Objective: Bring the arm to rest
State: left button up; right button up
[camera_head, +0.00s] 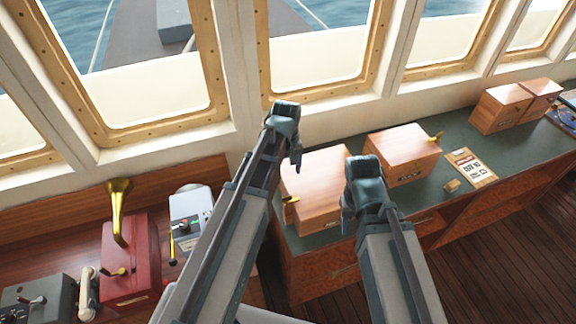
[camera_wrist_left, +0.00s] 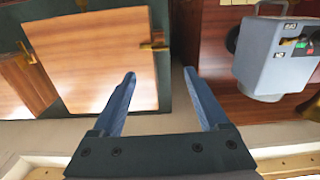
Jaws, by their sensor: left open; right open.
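My left gripper (camera_head: 291,150) is raised in front of the window wall, at the left end of the green-topped counter, with its jaws tipped downward. In the left wrist view its two blue-grey fingers (camera_wrist_left: 161,76) are spread apart, with nothing between them. Below them lie a wooden box on the left and the gap beside the counter. My right gripper (camera_head: 358,200) is open in front of the counter, between the two nearer wooden boxes in the picture. It hides part of the counter edge, and its fingertips are hard to make out. I see nothing held in it.
The green-topped counter (camera_head: 462,200) carries a large wooden box (camera_head: 318,180), a smaller box (camera_head: 402,152), a clipboard (camera_head: 470,167) and far boxes (camera_head: 500,108). At left stand a red console (camera_head: 124,262) with a brass horn, a grey device (camera_head: 190,212) and a handset (camera_head: 87,293). Open floor lies lower right.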

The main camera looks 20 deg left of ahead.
pick_arm(q)
jog(key=s+d+f+m+b, duration=0.3)
jog(key=s+f+b, duration=0.1)
jog(key=f+b, duration=0.3)
jog(key=s+d+f+m+b, duration=0.4)
jog(key=s+f+b, duration=0.1)
jog(key=f+b, duration=0.2)
jog(key=s+d+f+m+y+b, duration=0.1)
jog(key=s+d+f+m+b, duration=0.2)
jog(key=s+f+b, duration=0.2)
notch_tip(320, 180, down, 2)
jog(key=b, duration=0.2)
jog(key=shift+s+d+f+m+b, duration=0.2)
jog(key=shift+m+b, duration=0.1)
jog(key=shift+m, duration=0.1)
jog(key=shift+c, duration=0.3)
